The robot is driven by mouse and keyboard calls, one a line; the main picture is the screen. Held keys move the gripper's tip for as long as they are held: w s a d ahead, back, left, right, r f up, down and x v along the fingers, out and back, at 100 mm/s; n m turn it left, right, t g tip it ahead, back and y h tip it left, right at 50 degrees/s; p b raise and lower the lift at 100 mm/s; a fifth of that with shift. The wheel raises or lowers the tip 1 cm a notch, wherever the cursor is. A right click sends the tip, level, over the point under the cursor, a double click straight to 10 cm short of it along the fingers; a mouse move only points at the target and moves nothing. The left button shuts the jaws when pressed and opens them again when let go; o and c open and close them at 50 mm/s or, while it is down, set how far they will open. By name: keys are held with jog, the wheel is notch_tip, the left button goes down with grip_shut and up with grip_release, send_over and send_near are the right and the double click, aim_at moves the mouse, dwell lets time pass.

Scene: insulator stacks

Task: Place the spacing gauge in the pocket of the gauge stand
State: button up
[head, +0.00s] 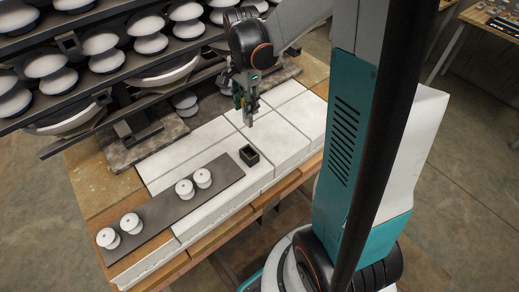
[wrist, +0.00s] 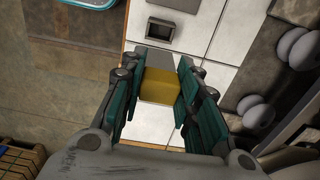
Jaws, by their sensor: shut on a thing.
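The gauge stand (head: 249,155) is a small dark box with an open square pocket, on the white blocks near their front side. It also shows near the top of the wrist view (wrist: 160,32). My gripper (head: 247,98) is above the white blocks, behind the stand in the head view. It is shut on the spacing gauge (wrist: 158,86), a block with a yellow part between the fingers and a grey part reaching beyond them. The gauge's grey end (head: 248,119) hangs down, apart from the stand. The fingers cover the gauge's sides.
A dark plate (head: 160,220) with several white insulators lies left of the stand. A tiered rack (head: 70,60) of insulators stands at the back left. White blocks (head: 290,130) right of the stand are bare.

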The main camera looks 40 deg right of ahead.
aim_at(247, 125)
notch_tip(247, 125, down, 19)
jog(key=b, duration=0.6)
jog(key=shift+a+f, duration=0.1)
jog(key=shift+f, duration=0.05)
jog(key=shift+f, duration=0.15)
jog(key=o, duration=1.1)
notch_tip(247, 125, up, 12)
jog(key=p, duration=0.4)
